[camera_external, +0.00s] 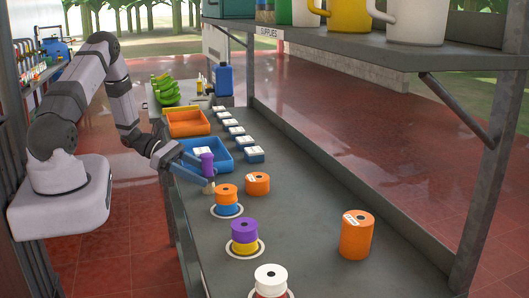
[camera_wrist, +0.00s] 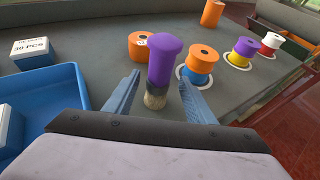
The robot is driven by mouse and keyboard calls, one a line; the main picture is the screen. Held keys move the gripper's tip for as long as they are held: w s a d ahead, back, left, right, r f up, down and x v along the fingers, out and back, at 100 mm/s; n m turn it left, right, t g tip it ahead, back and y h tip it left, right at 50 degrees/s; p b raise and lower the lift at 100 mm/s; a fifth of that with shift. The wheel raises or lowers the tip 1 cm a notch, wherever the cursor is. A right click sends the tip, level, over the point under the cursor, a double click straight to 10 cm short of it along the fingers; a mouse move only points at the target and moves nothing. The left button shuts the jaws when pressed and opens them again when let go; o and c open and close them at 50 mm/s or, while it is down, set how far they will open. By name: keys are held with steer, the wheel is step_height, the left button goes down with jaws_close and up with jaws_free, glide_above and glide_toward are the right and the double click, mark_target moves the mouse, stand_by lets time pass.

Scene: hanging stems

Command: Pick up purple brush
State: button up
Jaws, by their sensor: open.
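The purple brush (camera_wrist: 164,62) stands upright on the grey table, purple handle up and pale bristles down. In the external view the purple brush (camera_external: 207,163) is beside the blue tray, at the table's left edge. My gripper (camera_wrist: 156,88) is open, with one blue finger on each side of the brush's lower part; I cannot tell whether either finger touches it. In the external view my gripper (camera_external: 197,172) reaches in from the left at the brush.
The blue tray (camera_external: 222,155) and orange tray (camera_external: 190,122) lie behind. An orange spool (camera_external: 258,183) and stacked spools on white rings (camera_external: 226,196) stand close by. A larger orange spool (camera_external: 357,234) is at right. A shelf (camera_external: 400,52) overhangs the table.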

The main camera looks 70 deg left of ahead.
steer(key=shift+p+x, duration=1.35)
steer(key=shift+x, duration=0.7)
steer(key=shift+w+d+f, duration=0.2)
steer(key=shift+w+f, duration=0.25)
steer(key=shift+w, duration=0.15)
steer(key=c, duration=1.2)
